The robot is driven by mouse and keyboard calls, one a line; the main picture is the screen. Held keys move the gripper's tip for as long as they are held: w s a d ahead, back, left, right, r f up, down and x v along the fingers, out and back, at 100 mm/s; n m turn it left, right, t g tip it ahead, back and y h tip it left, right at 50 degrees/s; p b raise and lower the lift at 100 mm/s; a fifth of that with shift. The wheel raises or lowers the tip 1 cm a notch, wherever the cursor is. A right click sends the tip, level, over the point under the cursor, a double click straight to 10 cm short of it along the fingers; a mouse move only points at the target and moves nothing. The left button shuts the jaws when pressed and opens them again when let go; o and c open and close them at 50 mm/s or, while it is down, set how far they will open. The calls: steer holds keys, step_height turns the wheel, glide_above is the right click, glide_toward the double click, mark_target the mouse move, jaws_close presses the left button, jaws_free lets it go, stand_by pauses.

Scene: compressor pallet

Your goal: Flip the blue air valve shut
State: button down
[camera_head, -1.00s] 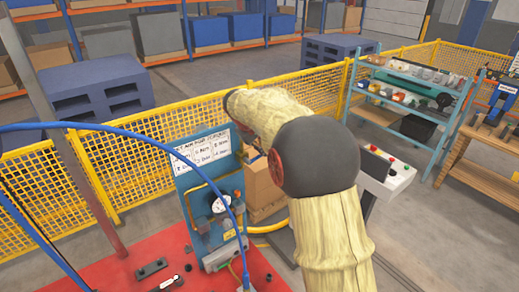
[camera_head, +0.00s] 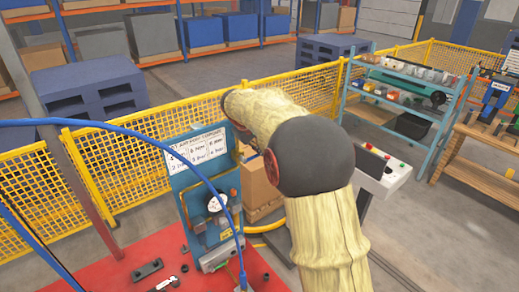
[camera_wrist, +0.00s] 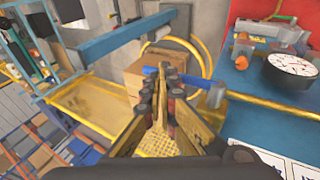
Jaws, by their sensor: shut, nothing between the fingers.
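The blue valve handle (camera_wrist: 197,81) shows in the wrist view, a short bar sticking left from a grey valve body (camera_wrist: 216,95) on a brass pipe (camera_wrist: 268,105). My gripper (camera_wrist: 160,85) is shut and empty. Its fingertips are close to the handle's left part and overlap it in the picture; I cannot tell whether they touch. In the head view my arm and the panel hide the gripper, and I cannot make out the blue handle. The blue panel (camera_head: 181,186) stands upright there with a white sign and a gauge (camera_head: 215,203).
A large gauge (camera_wrist: 292,70) sits right of the valve. A blue hose (camera_head: 110,125) arches in front of the panel. A cardboard box (camera_head: 258,184), yellow mesh fence (camera_head: 115,175) and control box (camera_head: 388,178) stand behind or beside the arm. The red pallet top (camera_head: 150,250) is below.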

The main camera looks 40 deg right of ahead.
step_height(320, 180, up, 14)
steer(key=s, duration=0.2)
steer(key=shift+s+f+p, duration=0.2)
steer(key=shift+s+p, duration=0.15)
stand_by(0.4)
steer(key=s+a+f+t+y+b, duration=0.1)
steer(key=s+a+f+y+b, duration=0.1)
steer(key=s+a+f+b, duration=1)
steer(key=s+a+f+m+t+y+b, duration=0.1)
steer(key=s+a+f+t+y+b, duration=0.1)
steer(key=s+a+f+b, duration=1.1)
steer(key=s+a+f+y, duration=0.1)
steer(key=s+a+f, duration=0.2)
steer(key=s+f, duration=0.5)
step_height(320, 180, down, 2)
steer(key=shift+a+f, duration=0.2)
